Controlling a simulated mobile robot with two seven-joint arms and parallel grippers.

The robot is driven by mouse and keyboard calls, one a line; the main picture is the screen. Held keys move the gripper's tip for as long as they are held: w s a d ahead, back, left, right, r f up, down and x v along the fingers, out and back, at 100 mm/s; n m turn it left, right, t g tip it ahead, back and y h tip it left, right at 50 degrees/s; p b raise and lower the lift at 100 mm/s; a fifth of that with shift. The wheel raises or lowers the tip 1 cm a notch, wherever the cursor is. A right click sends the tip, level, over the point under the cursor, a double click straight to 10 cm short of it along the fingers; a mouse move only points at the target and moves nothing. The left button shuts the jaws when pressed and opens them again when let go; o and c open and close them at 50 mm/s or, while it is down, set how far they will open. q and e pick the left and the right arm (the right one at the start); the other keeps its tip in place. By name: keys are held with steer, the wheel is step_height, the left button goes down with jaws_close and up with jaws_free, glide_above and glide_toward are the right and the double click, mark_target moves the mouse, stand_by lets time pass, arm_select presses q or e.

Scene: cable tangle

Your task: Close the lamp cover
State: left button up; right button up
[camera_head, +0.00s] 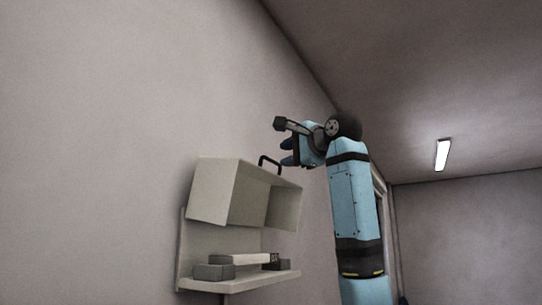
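The lamp cover (228,190) is a pale, hollow box on the wall. It is tilted up, standing clear above a pale base shelf (240,284). A dark bar handle (268,160) sticks up from its upper right edge. My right gripper (287,152) is just right of the handle, with its blue tips close to the handle's right end. I cannot tell whether they touch it, and the finger gap is too small to read. My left gripper is not in view.
Grey blocks (214,272) and a pale bar (240,259) sit on the base shelf under the cover. The plain wall (90,130) is bare to the left. A lit ceiling lamp (442,154) is far off at the right.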

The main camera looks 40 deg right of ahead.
mark_target(273, 161)
steer(key=w+p, duration=0.1)
steer(key=w, duration=0.4)
steer(key=shift+w+d+p, duration=0.15)
steer(key=shift+w+p, duration=0.15)
steer(key=shift+p, duration=0.05)
steer(key=shift+w, duration=0.6)
steer(key=shift+w+f, duration=0.2)
steer(key=shift+w, duration=0.15)
steer(key=shift+s, duration=0.15)
jaws_close()
